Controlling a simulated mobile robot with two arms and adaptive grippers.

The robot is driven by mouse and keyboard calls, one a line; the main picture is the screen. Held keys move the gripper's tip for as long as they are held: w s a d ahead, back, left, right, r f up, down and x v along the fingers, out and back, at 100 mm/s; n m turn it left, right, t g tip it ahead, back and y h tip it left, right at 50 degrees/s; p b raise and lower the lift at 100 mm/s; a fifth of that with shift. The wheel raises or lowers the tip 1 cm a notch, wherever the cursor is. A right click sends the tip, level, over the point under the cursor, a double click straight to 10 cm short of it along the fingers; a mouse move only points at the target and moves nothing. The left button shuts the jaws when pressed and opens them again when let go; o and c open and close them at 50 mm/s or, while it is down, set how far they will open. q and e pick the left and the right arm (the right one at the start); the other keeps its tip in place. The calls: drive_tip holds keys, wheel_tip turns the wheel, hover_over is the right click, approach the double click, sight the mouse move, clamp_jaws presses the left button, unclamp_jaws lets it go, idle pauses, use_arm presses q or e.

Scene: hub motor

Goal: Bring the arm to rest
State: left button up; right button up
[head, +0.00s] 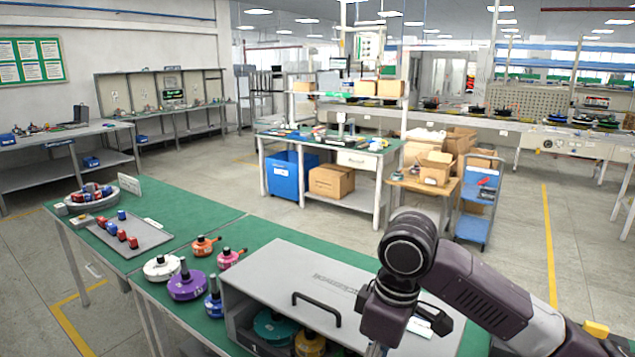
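My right arm comes in from the lower right, bends at a dark joint and points down in front of the grey box (268,276). Its gripper is below the picture edge, so its fingers do not show. My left arm and gripper are not in view. The box has a black handle (318,308) and an open front. A teal hub motor (273,327) and a yellow one (309,344) are inside it. White (160,268), purple (187,286), orange (204,246), pink (229,259) and blue (214,305) motors stand on the green table to its left.
The green table (190,216) runs to the far left. It carries a grey tray (150,240) with red and blue pieces and a round bin (92,204) of similar pieces. A blue cart (474,228) and another workbench (345,184) stand beyond, across open floor.

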drive_tip(key=s+a+f+m+t+y, duration=0.1)
drive_tip(key=s+a+f+m+y, duration=0.2)
drive_tip(key=f, duration=0.5)
drive_tip(key=s+a+f+t, duration=0.1)
drive_tip(key=s+a+f, duration=0.2)
drive_tip(key=s+f, duration=0.3)
drive_tip(key=s+d+f+m+h, duration=0.2)
drive_tip(key=s+d+f+m, duration=0.25)
drive_tip(key=s+d, duration=0.35)
drive_tip(key=s+d+f+m+h, duration=0.25)
drive_tip(key=s+d+f, duration=0.25)
drive_tip(key=d, duration=0.5)
wheel_tip(320, 180, down, 27)
drive_tip(key=s, duration=0.3)
drive_tip(key=s+d+f+g, duration=0.1)
drive_tip(key=s+d+f, duration=0.1)
drive_tip(key=s+f, duration=1.3)
drive_tip(key=shift+s+d+g, duration=0.15)
drive_tip(key=shift+s+g, duration=0.15)
drive_tip(key=shift+s, duration=0.3)
